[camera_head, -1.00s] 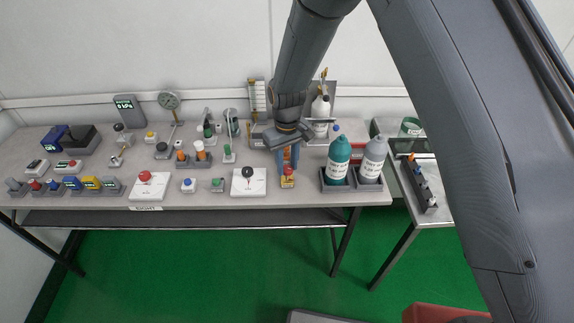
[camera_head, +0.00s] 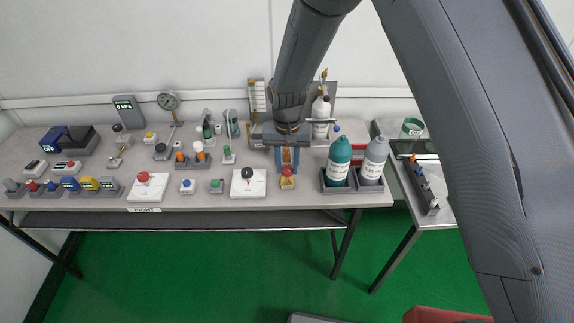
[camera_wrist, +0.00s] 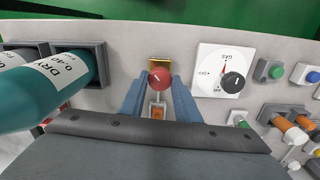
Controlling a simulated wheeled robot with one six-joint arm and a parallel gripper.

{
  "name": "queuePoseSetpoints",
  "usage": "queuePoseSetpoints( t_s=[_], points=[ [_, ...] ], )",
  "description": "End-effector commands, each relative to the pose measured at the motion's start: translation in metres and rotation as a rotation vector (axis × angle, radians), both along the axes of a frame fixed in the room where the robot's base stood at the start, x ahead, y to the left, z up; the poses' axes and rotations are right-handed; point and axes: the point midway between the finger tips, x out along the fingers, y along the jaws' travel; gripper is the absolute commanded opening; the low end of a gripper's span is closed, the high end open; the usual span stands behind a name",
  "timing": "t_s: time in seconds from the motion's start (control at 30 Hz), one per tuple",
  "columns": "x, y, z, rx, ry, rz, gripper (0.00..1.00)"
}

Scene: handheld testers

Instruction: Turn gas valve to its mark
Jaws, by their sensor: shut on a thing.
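A round red knob (camera_wrist: 160,78) with a pale line on top sits on a small yellow base (camera_head: 287,185) near the front of the table. My gripper (camera_wrist: 160,80) points down over it, with its blue fingers on either side, shut on the red knob. To one side is a white plate (camera_wrist: 210,62) labelled GAS, with a black knob (camera_wrist: 234,82) and a red mark; in the head view this black knob (camera_head: 247,173) stands left of my gripper, apart from it. Finger contact on the red knob is too small to see clearly.
Teal (camera_head: 339,160) and grey (camera_head: 373,158) bottles stand in holders close right of my gripper. An orange-fronted part (camera_wrist: 157,113) shows between the fingers behind the red knob. Several small buttons and testers crowd the table to the left.

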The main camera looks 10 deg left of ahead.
Motion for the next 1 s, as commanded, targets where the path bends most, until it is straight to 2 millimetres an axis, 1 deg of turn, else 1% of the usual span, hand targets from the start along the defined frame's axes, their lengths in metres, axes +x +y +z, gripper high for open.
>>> queuePoseSetpoints(
  t_s=[0.37, 0.4, 0.5, 0.83, 0.93, 1.0],
  points=[
    [0.001, 0.001, 0.001, 0.001, -0.002, -0.003, 0.07],
    [0.001, 0.001, 0.001, 0.001, -0.002, -0.003, 0.33],
    [0.001, 0.001, 0.001, 0.001, -0.002, -0.003, 0.48],
    [0.001, 0.000, 0.002, 0.001, -0.001, -0.003, 0.48],
    [0.001, 0.001, 0.009, 0.001, -0.003, -0.003, 0.48],
    [0.002, 0.001, 0.018, 0.001, -0.003, -0.003, 0.48]
  ],
)
